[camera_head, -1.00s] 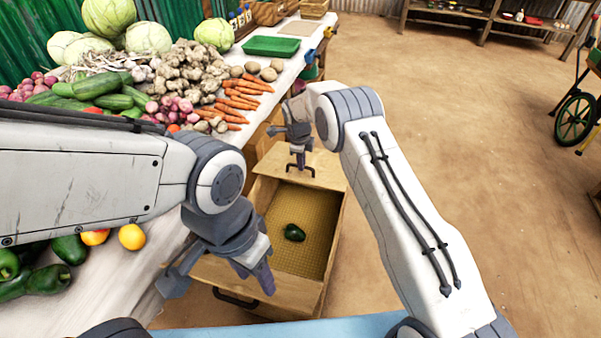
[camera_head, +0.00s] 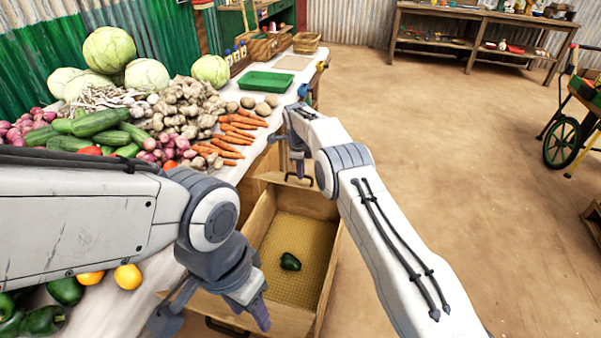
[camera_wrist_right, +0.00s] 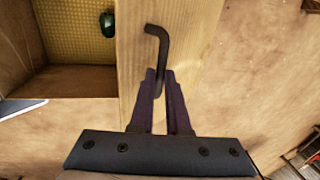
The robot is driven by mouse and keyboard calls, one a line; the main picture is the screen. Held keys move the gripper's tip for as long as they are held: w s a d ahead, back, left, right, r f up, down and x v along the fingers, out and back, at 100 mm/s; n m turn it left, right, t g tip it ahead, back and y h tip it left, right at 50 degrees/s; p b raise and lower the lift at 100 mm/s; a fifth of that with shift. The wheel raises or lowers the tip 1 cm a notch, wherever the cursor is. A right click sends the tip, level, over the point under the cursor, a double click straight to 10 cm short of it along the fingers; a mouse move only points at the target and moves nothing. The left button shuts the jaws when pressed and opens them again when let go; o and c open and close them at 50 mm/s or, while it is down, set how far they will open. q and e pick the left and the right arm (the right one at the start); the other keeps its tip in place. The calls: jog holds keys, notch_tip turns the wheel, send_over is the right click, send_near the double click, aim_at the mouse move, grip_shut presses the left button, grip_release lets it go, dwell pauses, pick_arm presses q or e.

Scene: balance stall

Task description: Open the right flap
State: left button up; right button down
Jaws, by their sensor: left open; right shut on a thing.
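A wooden box (camera_head: 322,258) with a yellow mesh floor stands open beside the stall table. The right flap (camera_head: 320,206) is the wooden panel at its far end, with a dark bent handle (camera_wrist_right: 158,45). My right gripper (camera_head: 299,172) is at that handle. In the right wrist view its purple fingers (camera_wrist_right: 160,78) are shut on the handle, with the flap (camera_wrist_right: 192,40) behind. The flap's exact angle is hard to tell. My left gripper (camera_head: 213,314) is open and empty over the box's near end, where another dark handle (camera_head: 226,328) partly shows.
A dark green pepper (camera_head: 290,262) lies in the box. The table (camera_head: 285,82) on the left carries vegetables and a green tray (camera_head: 268,83). The dirt floor (camera_head: 450,190) to the right is clear. A cart wheel (camera_head: 562,143) stands at far right.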

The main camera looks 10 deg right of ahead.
jog(key=shift+d, duration=0.15)
jog(key=c, duration=0.9)
grip_release()
jog(key=shift+f, duration=0.1)
jog(key=shift+r, duration=0.25)
jog(key=r, duration=0.3)
jog(key=s+r, duration=0.1)
jog(key=r, duration=0.2)
jog(key=s+a+r, duration=0.1)
jog(key=r, duration=0.2)
jog(key=shift+r+p, duration=0.3)
jog(key=shift+r, duration=0.1)
